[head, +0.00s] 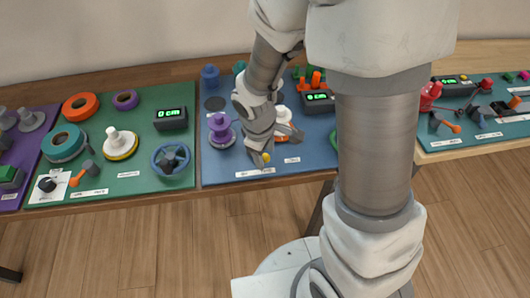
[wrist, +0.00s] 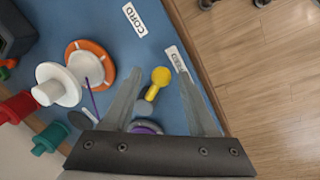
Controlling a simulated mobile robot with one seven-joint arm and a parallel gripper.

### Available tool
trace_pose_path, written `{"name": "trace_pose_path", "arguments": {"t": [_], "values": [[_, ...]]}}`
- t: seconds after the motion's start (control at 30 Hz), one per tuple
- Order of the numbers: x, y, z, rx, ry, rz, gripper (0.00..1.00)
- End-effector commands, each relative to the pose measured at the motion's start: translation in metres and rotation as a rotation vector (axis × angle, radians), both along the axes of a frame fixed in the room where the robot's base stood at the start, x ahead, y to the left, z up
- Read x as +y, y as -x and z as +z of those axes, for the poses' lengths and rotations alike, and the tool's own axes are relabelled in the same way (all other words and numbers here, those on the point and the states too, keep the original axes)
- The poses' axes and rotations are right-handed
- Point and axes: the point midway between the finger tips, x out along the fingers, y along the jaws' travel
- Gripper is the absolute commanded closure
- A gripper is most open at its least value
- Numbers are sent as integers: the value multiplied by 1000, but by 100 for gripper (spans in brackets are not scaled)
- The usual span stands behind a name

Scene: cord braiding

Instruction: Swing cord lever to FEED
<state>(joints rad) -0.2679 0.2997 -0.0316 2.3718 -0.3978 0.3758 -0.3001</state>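The cord lever has a yellow knob (wrist: 160,76) on a short arm with a grey pivot (wrist: 145,106). In the head view its knob (head: 266,157) shows near the front edge of the blue panel, just below my gripper (head: 260,148). In the wrist view my gripper (wrist: 160,80) is open, with one finger on each side of the knob. Gaps show between the knob and both fingers; the height difference is hard to tell. A small white label that seems to read FEED (wrist: 175,59) lies beyond the knob, partly beside the right finger. A CORD label (wrist: 134,19) lies farther up.
A purple spool (head: 221,130) stands left of my gripper. A white spool with an orange base (wrist: 90,68) stands to the left in the wrist view. A counter box (head: 319,102) stands behind. The table's front edge is close to the lever. My arm hides part of the blue panel.

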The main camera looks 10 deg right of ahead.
Motion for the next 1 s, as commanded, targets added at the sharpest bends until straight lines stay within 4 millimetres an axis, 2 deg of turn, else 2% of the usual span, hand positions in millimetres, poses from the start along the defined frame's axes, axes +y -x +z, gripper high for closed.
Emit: {"name": "trace_pose_path", "arguments": {"t": [0.27,0.43,0.57,0.8,1.0], "values": [[0,1,0,1,0,-1,40],[1,2,13,-1,-1,-2,40],[4,5,38,-4,-2,0,40],[11,14,97,-5,-2,-2,40],[17,20,140,-5,-1,0,40]]}}
